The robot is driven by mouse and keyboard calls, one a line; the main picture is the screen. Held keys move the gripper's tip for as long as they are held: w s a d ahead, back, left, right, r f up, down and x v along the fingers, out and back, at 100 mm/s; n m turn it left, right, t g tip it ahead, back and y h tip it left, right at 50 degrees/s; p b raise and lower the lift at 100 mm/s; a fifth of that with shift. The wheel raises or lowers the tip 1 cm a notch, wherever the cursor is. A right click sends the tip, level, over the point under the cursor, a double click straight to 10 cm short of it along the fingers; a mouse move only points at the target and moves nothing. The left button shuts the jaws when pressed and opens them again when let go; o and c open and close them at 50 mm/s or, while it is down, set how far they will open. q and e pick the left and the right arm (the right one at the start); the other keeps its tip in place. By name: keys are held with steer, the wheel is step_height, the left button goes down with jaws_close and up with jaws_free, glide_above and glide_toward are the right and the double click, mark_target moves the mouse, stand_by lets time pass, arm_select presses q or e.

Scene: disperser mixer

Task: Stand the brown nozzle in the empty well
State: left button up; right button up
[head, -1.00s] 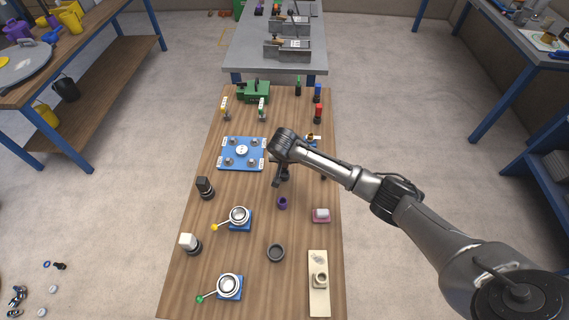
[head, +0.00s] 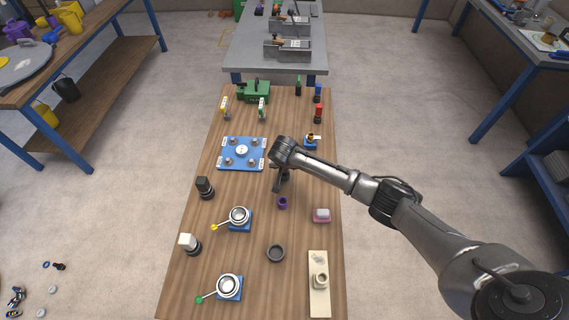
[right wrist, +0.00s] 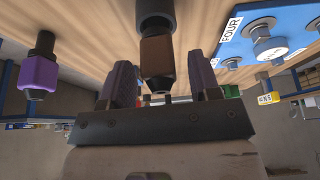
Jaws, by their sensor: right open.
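In the right wrist view the brown nozzle (right wrist: 157,57) has a dark grey cylindrical part and a narrow dark tip. It appears between the two spread fingers of my right gripper (right wrist: 161,85), with gaps on both sides. My right gripper is open; in the head view (head: 280,184) it hangs low over the middle of the table, right of the blue plate. The brown nozzle is hidden by the arm in the head view. My left gripper is not in view.
A purple nozzle (right wrist: 39,72) stands close by, also in the head view (head: 283,203). The blue plate (head: 226,146) carries silver knobs and labels.

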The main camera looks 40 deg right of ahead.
steer(key=shift+r, duration=0.1)
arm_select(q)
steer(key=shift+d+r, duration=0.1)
arm_select(e)
steer(key=shift+r, duration=0.3)
steer(key=p+v, duration=0.2)
steer(key=v, duration=1)
steer(key=s+a+f+n+y, duration=0.25)
steer(key=s+a+f, duration=0.3)
steer(key=s, duration=0.35)
steer(key=s+a+f+n+y, duration=0.1)
steer(key=s+a+f+n, duration=0.3)
steer(key=s+a, duration=0.35)
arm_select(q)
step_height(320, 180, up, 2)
arm_select(e)
steer(key=s+r+n, duration=0.2)
steer(key=s+n, duration=0.2)
steer(key=s, duration=1.4)
steer(key=shift+s+d+r, duration=0.15)
steer(key=shift+d+r, duration=0.25)
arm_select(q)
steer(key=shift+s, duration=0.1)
arm_select(e)
steer(key=shift+a, duration=0.1)
